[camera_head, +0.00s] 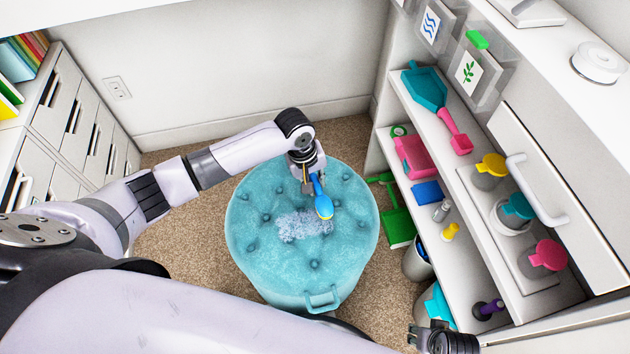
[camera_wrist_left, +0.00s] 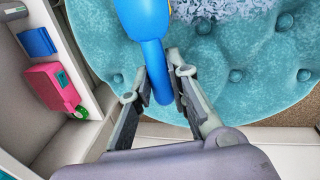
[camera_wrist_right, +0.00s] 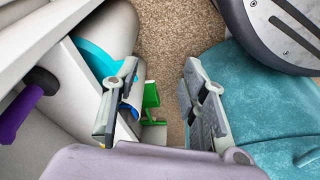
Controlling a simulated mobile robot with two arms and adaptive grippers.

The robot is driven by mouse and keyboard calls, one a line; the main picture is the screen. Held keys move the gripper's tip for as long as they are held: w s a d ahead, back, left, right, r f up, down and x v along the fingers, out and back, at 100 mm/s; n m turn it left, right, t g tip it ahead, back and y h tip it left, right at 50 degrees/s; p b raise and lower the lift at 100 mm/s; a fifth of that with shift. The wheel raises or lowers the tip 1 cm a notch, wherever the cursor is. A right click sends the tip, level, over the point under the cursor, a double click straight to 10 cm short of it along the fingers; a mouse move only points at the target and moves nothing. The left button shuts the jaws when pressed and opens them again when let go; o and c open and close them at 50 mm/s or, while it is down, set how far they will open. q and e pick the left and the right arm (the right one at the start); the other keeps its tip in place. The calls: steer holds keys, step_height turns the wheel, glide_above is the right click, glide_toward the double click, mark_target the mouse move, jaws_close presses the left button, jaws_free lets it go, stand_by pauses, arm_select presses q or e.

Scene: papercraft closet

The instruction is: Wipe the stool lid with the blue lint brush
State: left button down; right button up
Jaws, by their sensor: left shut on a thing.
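The round teal tufted stool lid (camera_head: 265,240) stands on the carpet, with a pale patch of lint (camera_head: 305,226) near its middle. My left gripper (camera_head: 308,184) is shut on the handle of the blue lint brush (camera_head: 322,202), above the lid. The brush head is at the upper right edge of the lint patch; I cannot tell whether it touches the lid. The left wrist view shows the blue handle (camera_wrist_left: 154,62) between the fingers and the lint (camera_wrist_left: 222,8) beyond. My right gripper (camera_wrist_right: 156,100) is open and empty, low beside the shelf.
White drawers (camera_head: 75,125) are on the left. Carpet (camera_head: 190,235) left of the stool is clear.

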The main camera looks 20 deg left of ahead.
arm_select(q)
steer(key=shift+f+b, duration=0.95)
steer(key=shift+b, duration=0.2)
steer(key=shift+f+b, duration=0.6)
steer(key=shift+b, duration=0.3)
arm_select(e)
step_height(320, 180, up, 16)
steer(key=t, duration=0.1)
steer(key=shift+s+d, duration=0.2)
arm_select(q)
steer(key=shift+f, duration=0.2)
steer(key=shift+f, duration=0.15)
arm_select(e)
steer(key=shift+f, duration=0.15)
arm_select(q)
steer(key=shift+f, duration=0.25)
arm_select(e)
steer(key=shift+f, duration=0.25)
steer(key=shift+w, duration=0.1)
arm_select(q)
steer(key=shift+a, duration=0.1)
arm_select(e)
steer(key=shift+w, duration=0.1)
